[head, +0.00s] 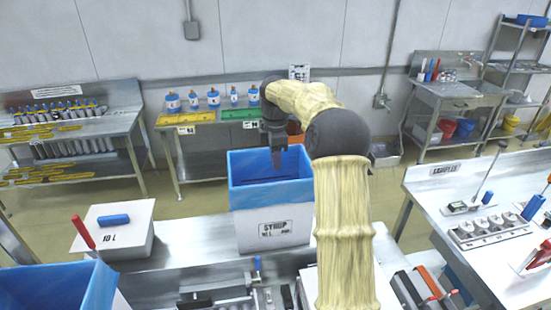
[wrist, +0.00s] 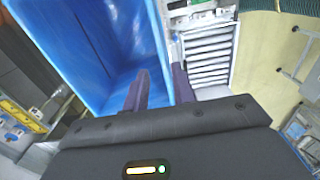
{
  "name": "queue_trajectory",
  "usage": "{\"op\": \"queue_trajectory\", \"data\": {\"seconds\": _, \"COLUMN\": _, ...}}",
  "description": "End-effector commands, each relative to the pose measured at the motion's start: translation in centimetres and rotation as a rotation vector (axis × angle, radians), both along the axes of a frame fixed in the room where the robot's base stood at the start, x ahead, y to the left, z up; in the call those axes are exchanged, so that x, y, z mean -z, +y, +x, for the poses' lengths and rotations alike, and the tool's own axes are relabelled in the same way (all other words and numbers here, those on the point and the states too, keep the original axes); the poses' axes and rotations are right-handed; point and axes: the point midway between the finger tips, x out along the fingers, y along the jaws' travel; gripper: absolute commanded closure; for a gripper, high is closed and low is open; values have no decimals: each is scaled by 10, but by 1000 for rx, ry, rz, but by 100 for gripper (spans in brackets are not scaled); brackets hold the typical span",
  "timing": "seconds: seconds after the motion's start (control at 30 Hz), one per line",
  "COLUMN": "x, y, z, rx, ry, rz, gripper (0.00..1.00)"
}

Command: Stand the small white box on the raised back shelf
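A white box (head: 274,226) with a blue liner (head: 251,172) folded over its rim stands on the bench in front of me. Its printed label includes 10 L. A second white box (head: 115,232), lidded, with a blue roll (head: 113,219) on top, stands to its left. I cannot tell which box the task means. My gripper (head: 276,166) points down at the lined box's opening. In the wrist view its two fingers (wrist: 161,78) are apart, with nothing visibly held; the liner (wrist: 85,45) lies at and left of them. Contact with the liner is unclear.
A back table (head: 190,122) carries several blue-and-white bottles. A small white item (head: 299,73) shows against the wall behind. Another blue-lined box (head: 55,288) is at the front left. A right-hand bench (head: 440,190) holds tools and trays. My arm hides part of the middle.

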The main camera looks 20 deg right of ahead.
Motion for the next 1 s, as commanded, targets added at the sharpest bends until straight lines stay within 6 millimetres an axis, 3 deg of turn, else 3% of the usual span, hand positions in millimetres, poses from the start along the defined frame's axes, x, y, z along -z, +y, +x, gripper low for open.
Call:
{"op": "queue_trajectory", "data": {"seconds": 0.27, "x": 1, "y": 2, "z": -1, "rx": 4, "ry": -1, "rz": -1, "gripper": 74}}
{"op": "queue_trajectory", "data": {"seconds": 0.47, "x": 6, "y": 27, "z": -14, "rx": 89, "ry": -15, "rz": -16, "gripper": 74}}
{"op": "queue_trajectory", "data": {"seconds": 0.77, "x": 29, "y": 83, "z": -76, "rx": 426, "ry": -77, "rz": -19, "gripper": 74}}
{"op": "queue_trajectory", "data": {"seconds": 1.0, "x": 51, "y": 109, "z": -144, "rx": 750, "ry": -132, "rz": 19, "gripper": 74}}
